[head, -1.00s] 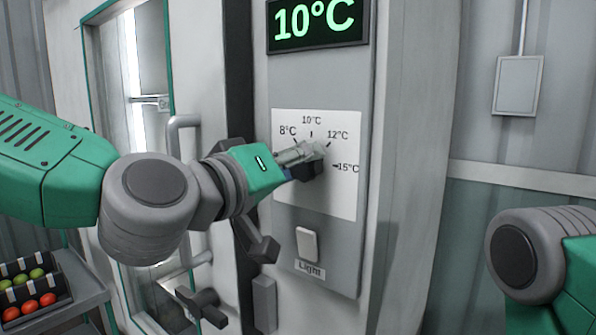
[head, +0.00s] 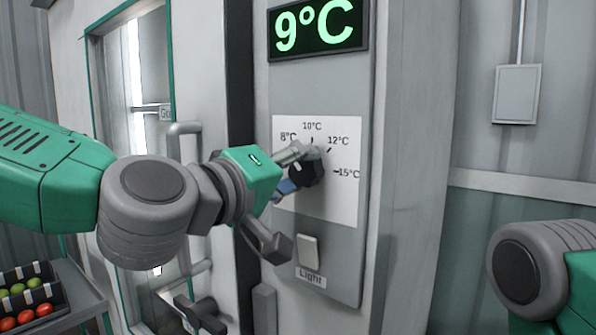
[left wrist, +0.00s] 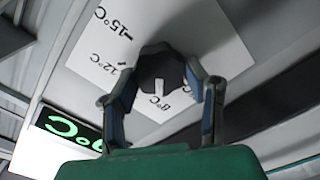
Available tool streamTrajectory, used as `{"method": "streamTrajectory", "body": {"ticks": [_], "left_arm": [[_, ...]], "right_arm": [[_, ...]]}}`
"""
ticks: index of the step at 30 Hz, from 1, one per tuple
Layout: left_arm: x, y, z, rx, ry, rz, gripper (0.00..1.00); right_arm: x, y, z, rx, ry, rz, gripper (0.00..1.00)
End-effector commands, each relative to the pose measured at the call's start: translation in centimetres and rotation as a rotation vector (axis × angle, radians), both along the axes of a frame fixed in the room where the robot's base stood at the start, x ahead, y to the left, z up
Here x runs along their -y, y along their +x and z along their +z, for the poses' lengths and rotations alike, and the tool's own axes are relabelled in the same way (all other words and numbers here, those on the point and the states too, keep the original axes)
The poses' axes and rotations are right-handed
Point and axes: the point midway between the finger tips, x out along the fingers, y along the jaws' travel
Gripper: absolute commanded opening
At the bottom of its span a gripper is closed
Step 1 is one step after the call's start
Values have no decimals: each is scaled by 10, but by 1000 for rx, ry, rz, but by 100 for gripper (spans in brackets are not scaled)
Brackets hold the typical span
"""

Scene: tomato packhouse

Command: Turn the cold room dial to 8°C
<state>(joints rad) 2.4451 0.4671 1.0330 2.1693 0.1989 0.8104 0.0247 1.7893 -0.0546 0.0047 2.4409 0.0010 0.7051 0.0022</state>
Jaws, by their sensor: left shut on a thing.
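The cold room dial (head: 312,172) is a black knob on a white scale sheet (head: 345,205) marked 8, 10, 12 and 15°C. The green display (head: 318,28) above reads 9°C. My left gripper (head: 297,168) is shut on the dial. In the left wrist view its two fingers (left wrist: 163,72) sit on either side of the dial (left wrist: 160,62). A white pointer on the dial lies close to the 8°C label there; the 10°C label is not clear. The display (left wrist: 70,128) also shows partly. My right gripper is out of view; only part of that arm shows.
A white Light switch (head: 308,250) sits below the scale, close to my left gripper. A glazed door with a grey handle (head: 182,150) stands to the left. Tomato trays (head: 30,300) rest on a shelf at lower left. A grey box (head: 516,94) hangs on the right wall.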

Motion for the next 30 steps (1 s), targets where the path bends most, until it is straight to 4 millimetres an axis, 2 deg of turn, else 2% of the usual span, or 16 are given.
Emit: {"method": "streamTrajectory", "body": {"ticks": [2, 3, 4, 5, 17, 20, 30], "left_arm": [[-2, 3, 1, 3, -3, 9, 12], [-2, 3, 1, 3, -3, 9, 47], [-2, 3, 1, 2, -3, 9, 58], [-2, 2, 1, 2, -3, 9, 61], [-5, -7, 2, 4, 0, 3, 61], [-14, -18, 1, 2, 0, 3, 61], [-57, -73, 0, 2, -3, 5, 61]], "right_arm": [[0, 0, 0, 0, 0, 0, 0], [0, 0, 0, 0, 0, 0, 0], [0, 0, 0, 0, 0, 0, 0], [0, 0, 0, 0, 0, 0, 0], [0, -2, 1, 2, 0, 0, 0], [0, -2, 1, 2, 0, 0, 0], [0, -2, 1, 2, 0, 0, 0]]}}
